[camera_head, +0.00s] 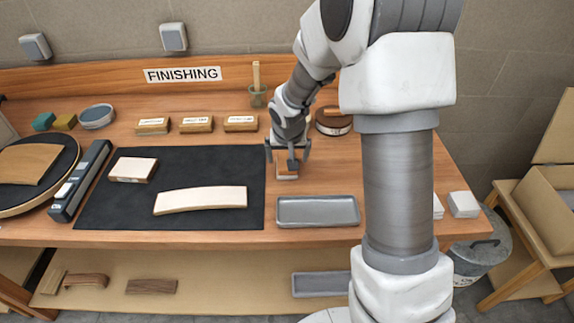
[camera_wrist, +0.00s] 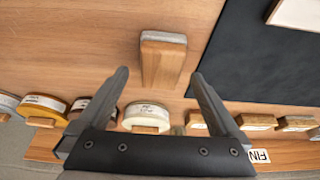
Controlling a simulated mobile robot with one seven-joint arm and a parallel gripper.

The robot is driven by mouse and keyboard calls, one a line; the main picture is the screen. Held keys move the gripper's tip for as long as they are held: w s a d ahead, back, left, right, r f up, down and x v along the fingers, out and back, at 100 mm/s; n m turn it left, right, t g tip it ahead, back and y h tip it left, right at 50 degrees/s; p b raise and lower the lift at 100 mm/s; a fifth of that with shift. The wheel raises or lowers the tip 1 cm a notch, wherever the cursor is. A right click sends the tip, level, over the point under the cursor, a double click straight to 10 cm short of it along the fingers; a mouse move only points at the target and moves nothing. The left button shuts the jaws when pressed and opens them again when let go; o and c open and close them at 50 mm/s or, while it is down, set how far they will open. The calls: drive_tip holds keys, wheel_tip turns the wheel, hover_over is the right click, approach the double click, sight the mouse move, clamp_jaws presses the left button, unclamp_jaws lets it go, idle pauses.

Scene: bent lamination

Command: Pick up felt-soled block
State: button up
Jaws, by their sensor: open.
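The felt-soled block (camera_head: 287,176) is a small wooden block with a pale grey layer at its bottom, on the bench right of the black mat. In the wrist view the block (camera_wrist: 163,62) shows its wooden side and grey sole edge. My gripper (camera_head: 287,153) is at the block from above and partly hides it. In the wrist view my gripper (camera_wrist: 160,74) is open, with a finger to either side of the block and gaps between. I cannot tell the exact height of the fingertips against the block.
The black mat (camera_head: 100,210) holds a pale block (camera_head: 133,169) and a curved pale strip (camera_head: 200,199). A grey tray (camera_head: 318,211) lies in front of the block. Labelled wooden blocks (camera_head: 197,124) and a round tin (camera_head: 333,121) stand behind.

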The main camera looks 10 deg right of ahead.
drive_tip(key=x, duration=0.3)
drive_tip(key=shift+w, duration=0.1)
drive_tip(key=c, duration=1.4)
drive_tip(key=shift+o, duration=0.2)
drive_tip(key=shift+r, duration=0.55)
wheel_tip(320, 180, up, 3)
drive_tip(key=shift+f, duration=0.1)
drive_tip(key=s+d+r+p, duration=0.2)
drive_tip(key=s+d+r, duration=0.5)
drive_tip(key=d, duration=0.2)
